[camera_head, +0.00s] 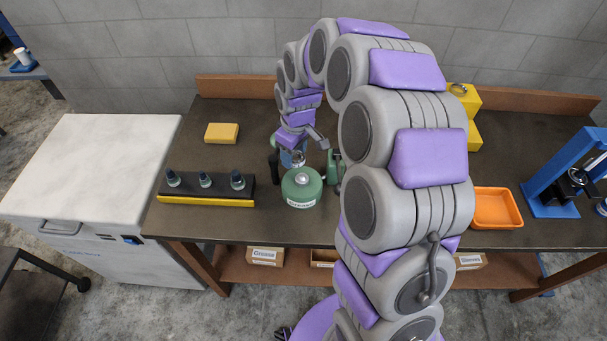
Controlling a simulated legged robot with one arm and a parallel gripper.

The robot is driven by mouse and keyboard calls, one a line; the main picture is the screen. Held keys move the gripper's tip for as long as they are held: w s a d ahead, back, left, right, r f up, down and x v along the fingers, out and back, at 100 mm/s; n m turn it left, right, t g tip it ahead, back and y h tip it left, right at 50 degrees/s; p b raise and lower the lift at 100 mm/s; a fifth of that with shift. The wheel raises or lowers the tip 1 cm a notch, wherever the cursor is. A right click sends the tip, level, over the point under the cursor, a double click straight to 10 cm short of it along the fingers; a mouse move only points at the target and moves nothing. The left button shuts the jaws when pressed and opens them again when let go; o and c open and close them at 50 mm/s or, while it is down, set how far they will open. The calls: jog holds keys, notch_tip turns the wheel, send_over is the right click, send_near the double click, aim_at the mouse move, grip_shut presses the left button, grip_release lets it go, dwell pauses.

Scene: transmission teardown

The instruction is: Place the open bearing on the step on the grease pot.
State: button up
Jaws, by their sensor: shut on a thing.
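The green grease pot (302,192), with a pale label and a knob on top, stands upright on the bench in the middle of the view. My gripper (298,155) points down just behind and above it, shut on a small silvery part. That part is too small and too hidden to name for sure. The stepped yellow block (472,103) stands at the back right, partly behind my arm. A ring-shaped bearing (459,89) lies on its upper level, apart from my gripper.
A black-and-yellow rack (207,198) with several dark fittings stands left of the pot. A yellow block (222,133) lies behind it. Green and dark items crowd close around my gripper. An orange tray (497,222) and a blue press (560,185) are on the right.

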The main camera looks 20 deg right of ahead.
jog(key=n, duration=0.3)
jog(key=d+r+n, duration=0.1)
jog(key=n, duration=0.1)
jog(key=r+n, duration=0.1)
jog(key=n, duration=0.2)
jog(key=shift+s+d+r+n+y, duration=0.1)
jog(key=shift+s+d+n+y, duration=0.2)
jog(key=shift+s+d+y, duration=0.1)
jog(key=n, duration=0.3)
jog(key=shift+s+d+r+g+p, duration=0.1)
jog(key=shift+s+r+g+p, duration=0.1)
jog(key=shift+g+p, duration=0.15)
jog(key=n, duration=0.1)
jog(key=b, duration=0.1)
send_over(299, 178)
jog(key=shift+n, duration=0.3)
jog(key=f, duration=0.5)
jog(key=shift+d+f, duration=0.2)
jog(key=shift+f, duration=0.15)
jog(key=shift+d+f, duration=0.2)
jog(key=shift+f, duration=0.5)
notch_tip(299, 178, down, 2)
jog(key=shift+s+a+f+b, duration=0.1)
jog(key=shift+f+b, duration=0.05)
jog(key=shift+b, duration=0.3)
jog(key=shift+a+f, duration=0.15)
jog(key=shift+f, duration=0.15)
jog(key=shift+r, duration=0.1)
jog(key=o, duration=1.1)
